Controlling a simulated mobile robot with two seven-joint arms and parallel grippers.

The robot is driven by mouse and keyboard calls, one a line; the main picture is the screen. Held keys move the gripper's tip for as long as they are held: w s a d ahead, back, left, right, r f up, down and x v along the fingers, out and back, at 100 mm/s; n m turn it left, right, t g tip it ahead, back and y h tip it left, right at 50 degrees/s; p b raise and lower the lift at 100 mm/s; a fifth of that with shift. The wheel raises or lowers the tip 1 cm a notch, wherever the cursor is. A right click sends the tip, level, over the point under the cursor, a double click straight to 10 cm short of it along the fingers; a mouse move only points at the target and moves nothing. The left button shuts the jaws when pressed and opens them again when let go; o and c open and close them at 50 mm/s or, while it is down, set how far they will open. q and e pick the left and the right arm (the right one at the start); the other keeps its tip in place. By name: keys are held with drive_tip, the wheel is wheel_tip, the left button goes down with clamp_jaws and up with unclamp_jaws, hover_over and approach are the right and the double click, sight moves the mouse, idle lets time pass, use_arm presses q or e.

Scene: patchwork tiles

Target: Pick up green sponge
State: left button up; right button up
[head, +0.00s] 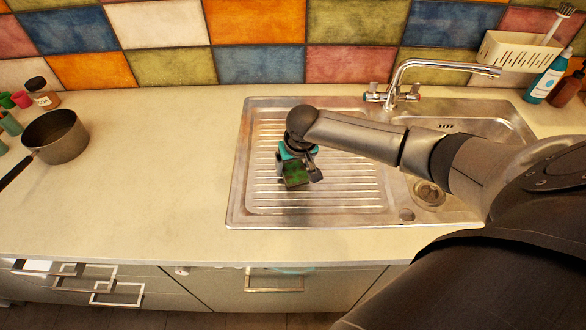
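A green sponge (295,175) is at the left part of the metal drainboard (350,190), below my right gripper. My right gripper (298,174) comes in from the right and points down, with a finger on each side of the sponge. Whether the fingers press on the sponge or stand a little apart from it is too small to tell. The gripper's own body hides the sponge's upper part. I cannot tell whether the sponge touches the drainboard. My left gripper is not in view.
A dark saucepan (58,137) and small jars stand at the far left. A rack (515,50) and bottles (547,78) stand at the back right. The counter (160,165) left of the drainboard is clear.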

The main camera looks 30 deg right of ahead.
drive_tip(key=c, duration=0.9)
drive_tip(key=shift+o, duration=0.2)
